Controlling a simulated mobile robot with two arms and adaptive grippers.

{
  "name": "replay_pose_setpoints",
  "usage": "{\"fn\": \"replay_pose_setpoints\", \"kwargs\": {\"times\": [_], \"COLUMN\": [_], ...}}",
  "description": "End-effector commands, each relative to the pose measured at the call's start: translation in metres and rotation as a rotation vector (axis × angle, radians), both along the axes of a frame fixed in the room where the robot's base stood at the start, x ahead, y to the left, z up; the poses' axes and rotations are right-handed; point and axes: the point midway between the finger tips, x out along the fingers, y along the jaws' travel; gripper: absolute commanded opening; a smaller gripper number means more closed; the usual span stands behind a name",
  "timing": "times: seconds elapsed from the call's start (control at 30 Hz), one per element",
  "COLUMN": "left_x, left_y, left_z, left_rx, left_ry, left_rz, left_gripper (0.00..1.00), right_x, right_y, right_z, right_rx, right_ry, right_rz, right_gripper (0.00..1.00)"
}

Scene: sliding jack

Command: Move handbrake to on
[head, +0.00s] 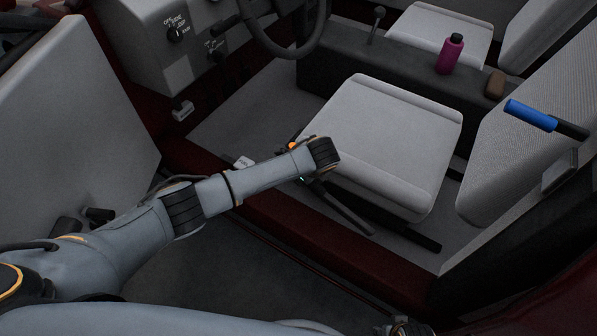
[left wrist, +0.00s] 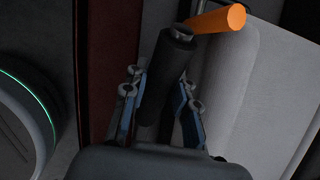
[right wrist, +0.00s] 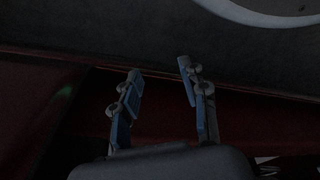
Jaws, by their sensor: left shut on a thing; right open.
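A dark lever (left wrist: 176,48), which looks like the handbrake, stands between the fingers of my left gripper (left wrist: 158,88) in the left wrist view. The gripper's blue-padded fingers are shut on it, and its rounded end sticks out beyond them. An orange cylinder (left wrist: 217,20) lies beside the lever's end; I cannot tell whether they are joined. A little orange (head: 292,146) also shows behind my left wrist in the head view, where the arm hides the lever and gripper. My right gripper (right wrist: 158,95) is open and empty in the right wrist view.
The grey seat cushion (head: 390,130) is just right of my left wrist. A dark red sill (head: 290,215) runs beneath the arm. The steering wheel (head: 285,45) is above. A blue-handled lever (head: 530,115), magenta bottle (head: 450,54) and brown block (head: 495,84) are to the right.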

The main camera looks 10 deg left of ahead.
Motion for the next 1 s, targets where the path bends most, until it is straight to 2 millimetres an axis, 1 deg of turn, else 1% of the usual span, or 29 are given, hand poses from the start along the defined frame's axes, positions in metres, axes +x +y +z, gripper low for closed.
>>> {"fn": "replay_pose_setpoints", "kwargs": {"times": [0.03,0.2,0.3,0.47,0.73,0.77,0.8,0.87,0.9,1.0], "left_x": [-0.003,-0.004,-0.004,-0.005,-0.005,-0.005,-0.004,-0.004,-0.004,-0.004], "left_y": [-0.004,-0.008,-0.009,-0.011,-0.011,-0.011,-0.011,-0.011,-0.01,-0.009], "left_z": [0.004,0.01,0.012,0.013,0.013,0.013,0.013,0.013,0.013,0.013], "left_rx": [0.007,0.033,0.044,0.051,0.05,0.05,0.05,0.05,0.051,0.053], "left_ry": [0.003,-0.008,-0.013,-0.017,-0.017,-0.017,-0.018,-0.019,-0.019,-0.02], "left_rz": [-0.004,-0.005,-0.004,-0.004,-0.005,-0.005,-0.004,-0.004,-0.004,-0.002], "left_gripper": [0.0,0.0,0.0,0.0,0.0,0.3,0.38,0.5,0.52,0.52], "right_x": [-0.005,-0.022,-0.03,-0.035,-0.035,-0.035,-0.035,-0.035,-0.035,-0.035], "right_y": [-0.001,-0.003,-0.004,-0.005,-0.005,-0.005,-0.005,-0.005,-0.005,-0.005], "right_z": [-0.006,-0.03,-0.039,-0.046,-0.047,-0.047,-0.047,-0.047,-0.047,-0.047], "right_rx": [-0.001,-0.003,-0.003,-0.003,-0.003,-0.003,-0.003,-0.003,-0.003,-0.004], "right_ry": [0.008,0.024,0.029,0.031,0.03,0.03,0.03,0.03,0.03,0.03], "right_rz": [0.001,0.005,0.006,0.007,0.007,0.007,0.007,0.007,0.007,0.007], "right_gripper": [0.44,0.44,0.44,0.44,0.44,0.44,0.44,0.44,0.44,0.44]}}
